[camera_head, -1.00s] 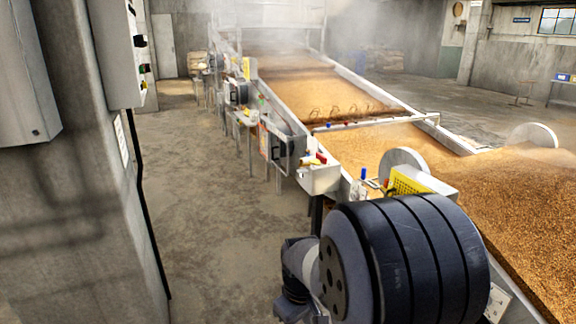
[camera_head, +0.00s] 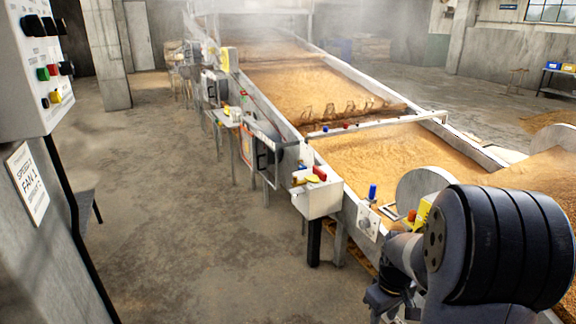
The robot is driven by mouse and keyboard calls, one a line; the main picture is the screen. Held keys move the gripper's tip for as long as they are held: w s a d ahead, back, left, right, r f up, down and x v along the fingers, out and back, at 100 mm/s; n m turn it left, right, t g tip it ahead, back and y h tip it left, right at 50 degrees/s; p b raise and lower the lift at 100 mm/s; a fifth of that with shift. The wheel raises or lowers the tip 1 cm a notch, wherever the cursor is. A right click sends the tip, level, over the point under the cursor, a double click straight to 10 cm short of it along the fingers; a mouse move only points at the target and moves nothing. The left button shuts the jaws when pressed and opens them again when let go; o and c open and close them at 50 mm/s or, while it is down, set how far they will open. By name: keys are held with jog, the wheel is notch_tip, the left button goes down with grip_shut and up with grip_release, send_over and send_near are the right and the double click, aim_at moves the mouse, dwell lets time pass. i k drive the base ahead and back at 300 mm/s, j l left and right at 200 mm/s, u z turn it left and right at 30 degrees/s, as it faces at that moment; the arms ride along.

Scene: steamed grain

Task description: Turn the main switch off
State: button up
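A grey control box (camera_head: 22,90) hangs at the left edge, cut off by the frame. It has a row of black knobs (camera_head: 34,26) on top, a green button (camera_head: 43,74) and a red button below, and a yellow knob (camera_head: 55,97) lower down. I cannot tell which control is the main switch or read any labels on the box. My arm fills the lower right. My gripper (camera_head: 388,300) is dark, low and partly hidden behind the arm and frame edge, far from the box. Its fingers are not clear.
The concrete floor (camera_head: 190,220) between wall and conveyor is open.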

aim_at(319, 173)
jog(key=i+z, duration=0.1)
jog(key=i, duration=1.7)
jog(key=i+l+u, duration=0.15)
jog(key=i, duration=1.2)
